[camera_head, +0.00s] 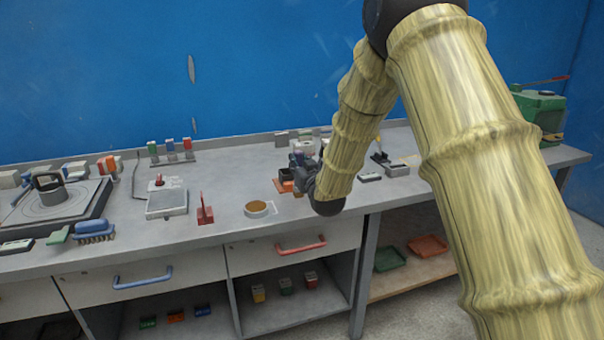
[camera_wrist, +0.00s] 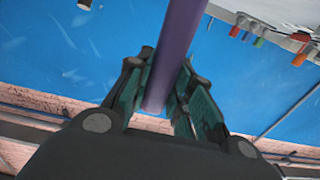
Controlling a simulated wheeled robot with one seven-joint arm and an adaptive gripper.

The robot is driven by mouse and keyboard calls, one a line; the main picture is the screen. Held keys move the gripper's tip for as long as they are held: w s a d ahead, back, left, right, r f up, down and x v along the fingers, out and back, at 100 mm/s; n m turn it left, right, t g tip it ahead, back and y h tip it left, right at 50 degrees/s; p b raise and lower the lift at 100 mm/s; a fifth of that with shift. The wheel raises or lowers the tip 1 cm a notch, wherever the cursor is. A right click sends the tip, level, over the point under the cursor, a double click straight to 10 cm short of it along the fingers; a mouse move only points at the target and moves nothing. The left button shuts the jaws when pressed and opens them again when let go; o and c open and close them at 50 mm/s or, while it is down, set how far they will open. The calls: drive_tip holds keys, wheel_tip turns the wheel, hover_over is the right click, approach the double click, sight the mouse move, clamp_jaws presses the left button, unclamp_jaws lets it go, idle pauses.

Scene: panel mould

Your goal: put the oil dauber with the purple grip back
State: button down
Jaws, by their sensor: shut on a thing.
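The oil dauber's purple grip (camera_wrist: 178,45) runs up between the fingers of my gripper (camera_wrist: 160,88) in the wrist view. My gripper is shut on it, with a green-padded finger on each side. The dauber's far end is out of that view, and I cannot make out the dauber in the head view. There my gripper (camera_head: 301,172) is over the right-middle of the bench, close to an orange-brown block (camera_head: 285,186), partly hidden by my arm. A round dish with brown contents (camera_head: 258,208) stands to its left on the bench.
A red upright piece (camera_head: 205,210) and a grey box (camera_head: 167,202) stand left of the dish. Small blocks line the back. Bare bench (camera_head: 232,180) lies left of my gripper.

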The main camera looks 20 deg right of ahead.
drive_tip(key=shift+f, duration=1.75)
drive_tip(key=shift+f, duration=0.15)
drive_tip(key=c, duration=1.3)
unclamp_jaws()
drive_tip(key=shift+o, duration=0.2)
